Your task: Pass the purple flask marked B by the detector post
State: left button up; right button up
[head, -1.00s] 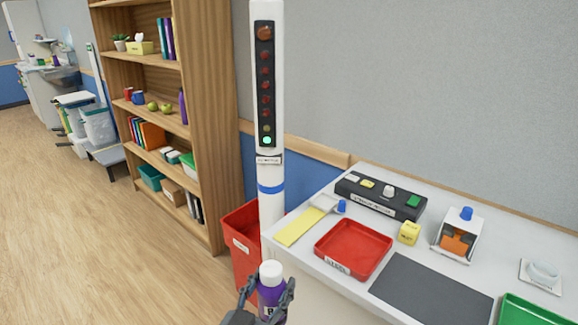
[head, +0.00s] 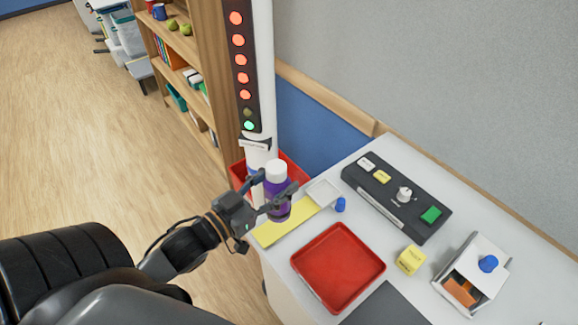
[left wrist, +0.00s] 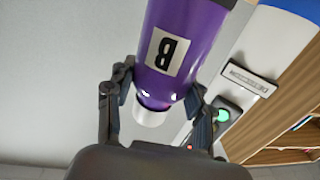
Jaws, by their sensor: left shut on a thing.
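The purple flask (head: 277,200) has a white cap and is upright in my left gripper (head: 268,195), which is shut on it. In the left wrist view the flask (left wrist: 180,45) shows its white label with the letter B. The detector post (head: 260,75) is a white column with a dark light panel. Its upper lights glow red-orange and its lowest one glows green. The flask is in front of the post's lower part, close to it; I cannot tell the exact gap. My right gripper is not in view.
A white table holds a red tray (head: 338,268), a yellow strip (head: 284,222), a yellow cube (head: 411,260), a dark control box (head: 397,197) and a white device (head: 473,270) with a blue knob. A red bin (head: 237,172) stands behind the post. Wooden shelves (head: 205,75) are at left.

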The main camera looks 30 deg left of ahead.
pick_arm(q)
jog(key=shift+w+d+r, duration=0.1)
jog(key=shift+w+d, duration=0.15)
jog(key=shift+w, duration=0.2)
jog(key=d+b+x, duration=0.1)
jog(key=b+x, duration=0.2)
jog(key=x, duration=1.2)
jog(key=shift+d, duration=0.35)
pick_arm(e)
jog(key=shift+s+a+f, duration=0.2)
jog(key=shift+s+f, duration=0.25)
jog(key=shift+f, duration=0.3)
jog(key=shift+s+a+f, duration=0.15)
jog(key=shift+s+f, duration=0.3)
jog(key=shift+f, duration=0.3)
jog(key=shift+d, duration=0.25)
